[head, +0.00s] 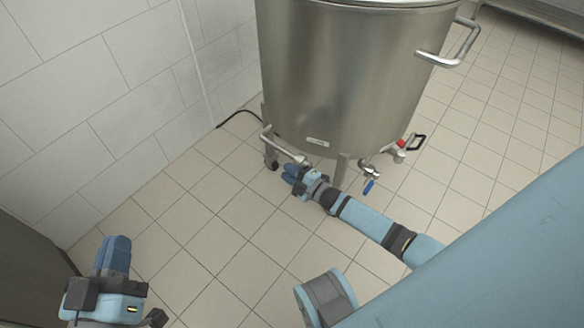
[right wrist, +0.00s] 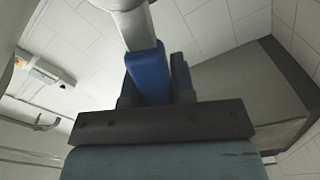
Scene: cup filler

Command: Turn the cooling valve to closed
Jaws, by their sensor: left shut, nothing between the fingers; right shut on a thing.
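The big steel tank (head: 350,80) stands on legs in the head view. My right gripper (head: 290,173) is low in front of it, by the end of a pale pipe (head: 285,148) at the tank's lower left. In the right wrist view the pipe (right wrist: 135,22) comes down to a blue part (right wrist: 149,72) at my right fingers, which looks like the cooling valve's handle. My right gripper is shut on it; in the head view the fingers hide it, so its exact angle cannot be told. My left gripper (head: 116,252) is shut and empty at the lower left.
Another valve with a blue lever (head: 369,186) hangs under the tank, right of my right arm. A fitting with a red part (head: 401,144) and black handle is beside it. A black cable (head: 237,114) runs to the wall. The tiled floor between my arms is clear.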

